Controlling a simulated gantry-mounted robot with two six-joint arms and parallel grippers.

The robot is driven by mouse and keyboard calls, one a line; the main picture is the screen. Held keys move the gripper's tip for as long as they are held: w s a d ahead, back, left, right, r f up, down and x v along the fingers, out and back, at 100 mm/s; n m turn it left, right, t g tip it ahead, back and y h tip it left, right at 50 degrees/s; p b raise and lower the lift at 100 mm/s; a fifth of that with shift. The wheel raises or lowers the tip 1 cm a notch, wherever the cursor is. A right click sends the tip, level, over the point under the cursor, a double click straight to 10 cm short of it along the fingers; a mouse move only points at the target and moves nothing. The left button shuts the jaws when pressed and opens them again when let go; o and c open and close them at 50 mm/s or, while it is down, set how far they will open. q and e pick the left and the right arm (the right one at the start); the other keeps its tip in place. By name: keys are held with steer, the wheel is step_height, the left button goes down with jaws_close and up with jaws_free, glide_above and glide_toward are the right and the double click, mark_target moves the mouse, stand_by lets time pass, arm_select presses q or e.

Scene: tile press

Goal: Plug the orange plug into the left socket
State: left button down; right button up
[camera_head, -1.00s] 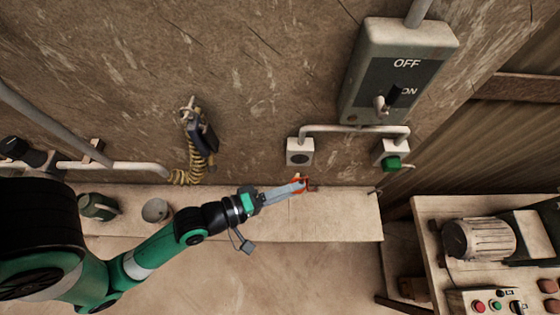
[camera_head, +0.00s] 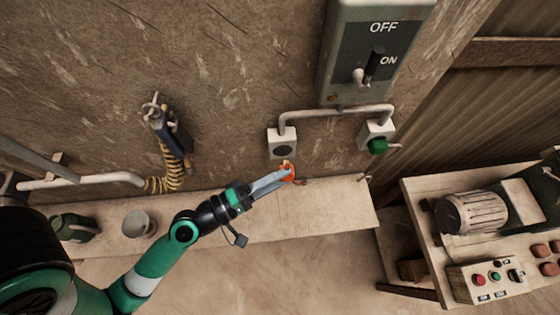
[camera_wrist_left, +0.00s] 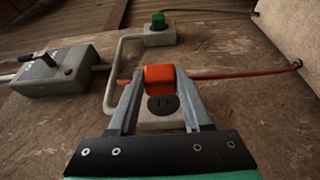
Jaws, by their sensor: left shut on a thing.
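The orange plug (camera_head: 287,172) is held between the fingertips of my left gripper (camera_head: 280,177), just below the left socket (camera_head: 282,143) and apart from it in the head view. In the left wrist view the orange plug (camera_wrist_left: 160,78) sits between the two fingers of my left gripper (camera_wrist_left: 158,88). The left socket (camera_wrist_left: 161,108) shows behind and below the plug there, with its slots in sight. A red cord runs from the plug's side to the right. The plug's prongs are hidden. My right gripper is not in view.
The right socket (camera_head: 376,135) holds a green plug (camera_head: 377,146). A switch box (camera_head: 375,55) marked OFF and ON hangs above. A shelf (camera_head: 325,207) runs below the sockets, with a cup (camera_head: 138,224) at its left. A machine bench (camera_head: 415,195) stands at right.

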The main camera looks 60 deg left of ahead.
arm_select(q)
steer(key=shift+w+a+b, duration=0.2)
steer(key=shift+w+a, duration=0.2)
steer(key=shift+a, duration=0.4)
steer(key=shift+w+a+b, duration=0.15)
steer(key=shift+w+a, duration=0.25)
steer(key=shift+a, duration=0.35)
steer(key=shift+w+a, duration=0.2)
steer(key=shift+a, duration=0.2)
stand_by(4.2)
steer(key=shift+s+d, duration=0.15)
steer(key=shift+d, duration=0.1)
steer(key=shift+w+a, duration=0.2)
steer(key=shift+a, duration=0.1)
stand_by(1.3)
